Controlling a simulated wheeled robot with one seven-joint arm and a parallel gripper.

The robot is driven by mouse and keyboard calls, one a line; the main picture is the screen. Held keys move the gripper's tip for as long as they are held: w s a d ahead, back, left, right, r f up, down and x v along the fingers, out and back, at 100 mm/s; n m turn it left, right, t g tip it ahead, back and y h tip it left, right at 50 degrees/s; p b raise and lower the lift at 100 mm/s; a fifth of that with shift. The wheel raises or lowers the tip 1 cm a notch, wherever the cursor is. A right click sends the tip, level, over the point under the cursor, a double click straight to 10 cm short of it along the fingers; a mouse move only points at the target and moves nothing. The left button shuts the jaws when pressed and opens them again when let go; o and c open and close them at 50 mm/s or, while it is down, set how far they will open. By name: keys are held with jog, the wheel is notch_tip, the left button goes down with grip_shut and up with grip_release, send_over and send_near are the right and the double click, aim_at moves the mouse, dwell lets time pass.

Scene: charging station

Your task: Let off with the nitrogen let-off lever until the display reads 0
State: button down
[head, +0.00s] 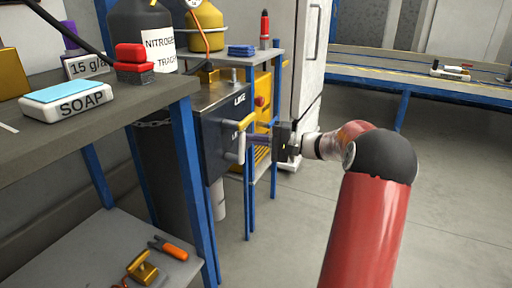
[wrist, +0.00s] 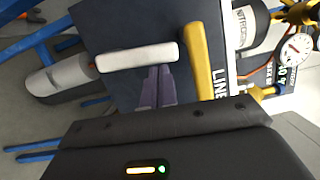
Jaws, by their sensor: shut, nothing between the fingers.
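A dark station box (head: 226,100) with partly readable labels carries a yellow lever (head: 246,121) and a white lever (head: 240,150). I cannot read which is the nitrogen let-off lever. My gripper (head: 256,138) is shut and empty, its fingers pointing at the levers. In the wrist view the purple fingertips (wrist: 158,68) lie right at the white lever (wrist: 137,57), with the yellow lever (wrist: 203,60) to their right. I cannot tell whether they touch the white one. Green digits on a display (wrist: 287,74) are tilted and too small to read surely.
A black nitrogen bottle (head: 140,30) and a round gauge (wrist: 295,47) are by the box. A workbench (head: 60,135) with a soap box (head: 68,100) stands at left. A blue-legged stand (head: 275,150) and white cabinet (head: 308,60) are behind. Floor (head: 450,180) is clear at right.

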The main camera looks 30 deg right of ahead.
jog(key=shift+s+a+r+n+b, duration=0.15)
jog(key=shift+s+a+n+b, duration=0.1)
jog(key=shift+n+b, duration=0.25)
jog(key=shift+w, duration=0.15)
